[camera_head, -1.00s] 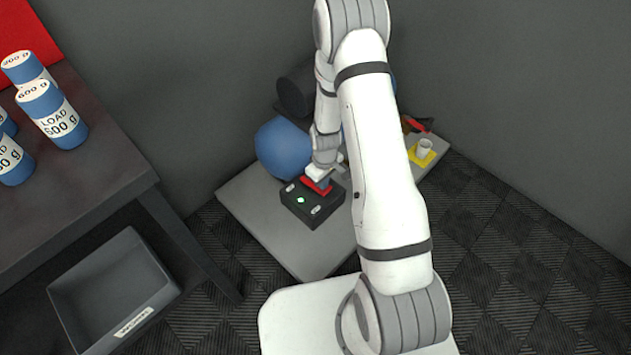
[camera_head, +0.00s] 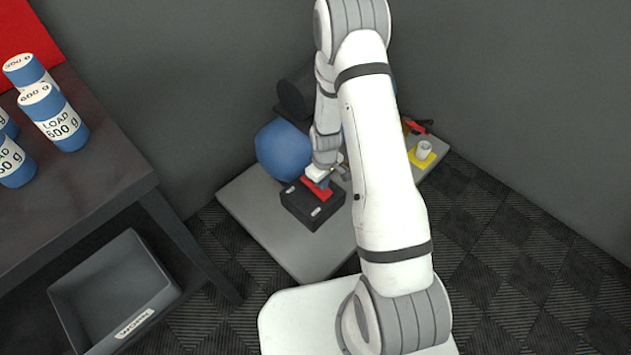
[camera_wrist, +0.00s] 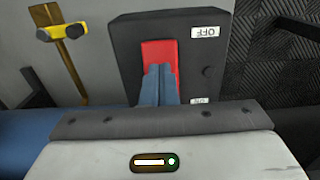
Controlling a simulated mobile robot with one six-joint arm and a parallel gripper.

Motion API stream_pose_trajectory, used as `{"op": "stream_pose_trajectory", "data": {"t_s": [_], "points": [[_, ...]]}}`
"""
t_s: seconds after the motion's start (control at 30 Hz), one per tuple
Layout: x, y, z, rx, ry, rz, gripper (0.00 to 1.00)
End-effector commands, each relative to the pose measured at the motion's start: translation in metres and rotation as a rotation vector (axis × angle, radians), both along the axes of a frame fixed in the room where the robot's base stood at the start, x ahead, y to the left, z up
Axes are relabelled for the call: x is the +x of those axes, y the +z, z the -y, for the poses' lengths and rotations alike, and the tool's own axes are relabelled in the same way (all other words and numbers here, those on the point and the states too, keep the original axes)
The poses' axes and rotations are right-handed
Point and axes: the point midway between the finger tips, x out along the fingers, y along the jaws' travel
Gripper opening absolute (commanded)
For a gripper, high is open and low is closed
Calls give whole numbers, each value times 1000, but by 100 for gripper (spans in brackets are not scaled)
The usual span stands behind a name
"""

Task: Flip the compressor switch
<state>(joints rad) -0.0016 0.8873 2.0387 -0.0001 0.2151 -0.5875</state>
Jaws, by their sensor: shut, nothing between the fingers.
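The compressor switch box is a black box (camera_head: 298,208) on the grey platform, with a red rocker (camera_head: 318,193) on its top. In the wrist view the box (camera_wrist: 190,30) shows an OFF label (camera_wrist: 205,32), a second, partly covered label (camera_wrist: 200,100) and a dark round lamp (camera_wrist: 208,71). My gripper (camera_wrist: 158,72) has its blue fingers shut and empty. The fingertips are over the red rocker (camera_wrist: 158,50), seemingly touching it, and hide its near part. No green light shows on the box.
A blue tank (camera_head: 283,150) stands just behind the box on the grey platform (camera_head: 250,215). A yellow piece with a white cup (camera_head: 422,150) is at right. The dark table (camera_head: 90,190) with blue load weights (camera_head: 60,125) and a grey bin (camera_head: 110,290) are at left.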

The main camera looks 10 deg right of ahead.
Motion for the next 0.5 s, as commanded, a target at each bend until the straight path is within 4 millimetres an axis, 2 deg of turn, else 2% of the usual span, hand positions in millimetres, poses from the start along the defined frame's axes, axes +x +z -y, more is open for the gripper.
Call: {"op": "stream_pose_trajectory", "data": {"t_s": [0.03,0.5], "points": [[0,8,0,0,0,0,0],[0,45,0,0,0,0,0]]}}
